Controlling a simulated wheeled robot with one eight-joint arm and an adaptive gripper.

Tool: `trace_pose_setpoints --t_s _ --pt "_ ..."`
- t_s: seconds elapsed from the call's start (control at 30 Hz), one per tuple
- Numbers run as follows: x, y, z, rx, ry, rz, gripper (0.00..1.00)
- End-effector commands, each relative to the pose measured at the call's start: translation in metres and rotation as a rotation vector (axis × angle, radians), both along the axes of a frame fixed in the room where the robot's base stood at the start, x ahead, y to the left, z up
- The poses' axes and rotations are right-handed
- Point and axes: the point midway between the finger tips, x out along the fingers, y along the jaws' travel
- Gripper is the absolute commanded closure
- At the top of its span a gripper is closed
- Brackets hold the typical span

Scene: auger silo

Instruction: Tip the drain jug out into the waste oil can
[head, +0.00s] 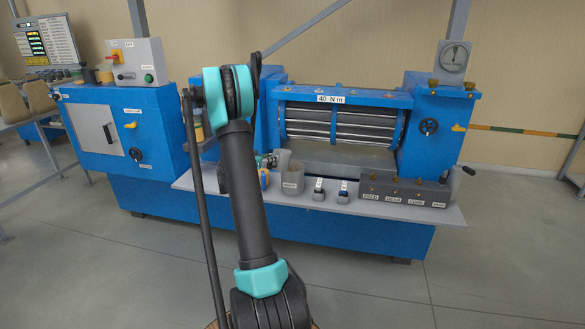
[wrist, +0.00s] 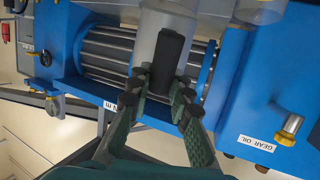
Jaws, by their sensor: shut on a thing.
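In the wrist view my gripper (wrist: 162,82) is shut on the dark upright handle (wrist: 169,58) of a pale grey, see-through jug (wrist: 147,40). The jug is cut off by the top edge, and I cannot tell its contents. In the head view my arm hides most of the gripper, and I cannot make out the held jug for certain. A grey open container (head: 292,182) with a small label stands on the front shelf just right of my arm. It may be the waste oil can; its label is too small to read.
The blue machine (head: 340,97) with steel rollers stands behind the grey shelf (head: 240,194). Two small dark-and-white items (head: 331,191) and a labelled grey block (head: 404,189) sit on the shelf's right. A blue cabinet (head: 118,128) is at left. The floor in front is clear.

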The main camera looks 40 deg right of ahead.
Motion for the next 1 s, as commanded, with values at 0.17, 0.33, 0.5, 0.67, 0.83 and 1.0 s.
trace_pose_setpoints --t_s 0.17,0.33,0.5,0.67,0.83,1.0 --pt "0.000 0.002 -0.001 -0.081 -0.026 0.001 1.00" --pt "-0.001 0.001 0.000 -0.079 -0.024 0.000 1.00" --pt "0.000 0.001 0.009 -0.079 -0.024 -0.001 1.00" --pt "-0.001 0.001 0.023 -0.078 -0.023 -0.001 1.00" --pt "-0.001 0.001 0.029 -0.078 -0.023 -0.001 1.00" --pt "-0.001 0.001 0.029 -0.078 -0.023 -0.001 1.00"
